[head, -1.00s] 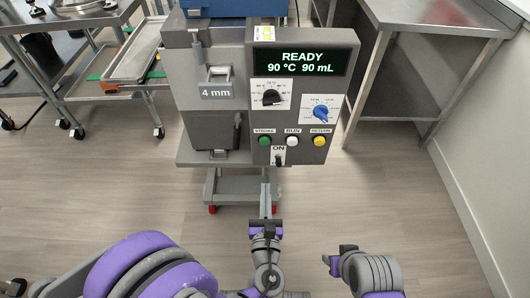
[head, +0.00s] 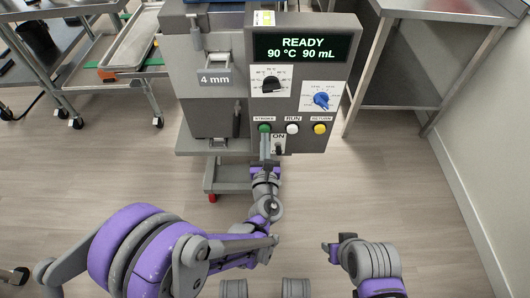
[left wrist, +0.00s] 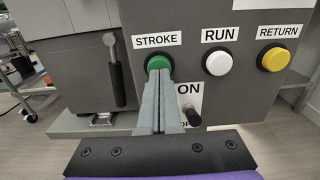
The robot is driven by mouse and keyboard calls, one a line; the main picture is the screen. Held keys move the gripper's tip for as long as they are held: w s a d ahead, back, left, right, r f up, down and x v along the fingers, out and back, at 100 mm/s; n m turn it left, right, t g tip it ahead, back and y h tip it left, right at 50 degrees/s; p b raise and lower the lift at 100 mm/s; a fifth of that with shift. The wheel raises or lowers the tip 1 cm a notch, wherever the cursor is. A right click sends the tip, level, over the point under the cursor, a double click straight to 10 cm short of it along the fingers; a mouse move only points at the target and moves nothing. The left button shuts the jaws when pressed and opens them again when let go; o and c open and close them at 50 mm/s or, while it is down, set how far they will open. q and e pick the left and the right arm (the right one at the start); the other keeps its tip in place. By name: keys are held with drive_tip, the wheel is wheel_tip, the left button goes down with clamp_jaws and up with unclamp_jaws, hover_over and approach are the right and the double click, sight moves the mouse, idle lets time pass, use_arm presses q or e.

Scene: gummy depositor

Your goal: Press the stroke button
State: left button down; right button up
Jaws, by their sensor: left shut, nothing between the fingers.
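The green stroke button (head: 264,127) is on the front panel of the grey depositor (head: 215,125), under the STROKE label. It also shows in the left wrist view (left wrist: 157,63), partly covered from below by my fingertips. My left gripper (head: 265,146) is shut and empty, its fingertips at the lower part of the green button. In the left wrist view the closed fingers (left wrist: 160,82) overlap the button; I cannot tell whether they press it. My right gripper (head: 333,250) is low at the right, away from the machine; its jaw state is unclear.
To the right of the green button are the white run button (head: 292,128) and the yellow return button (head: 319,129). The ON switch (head: 278,148) is close to my left fingers. The display (head: 303,47) reads READY, 90 °C, 90 mL. A steel table (head: 430,60) stands at right.

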use_arm(q)
drive_tip(key=shift+w, duration=0.35)
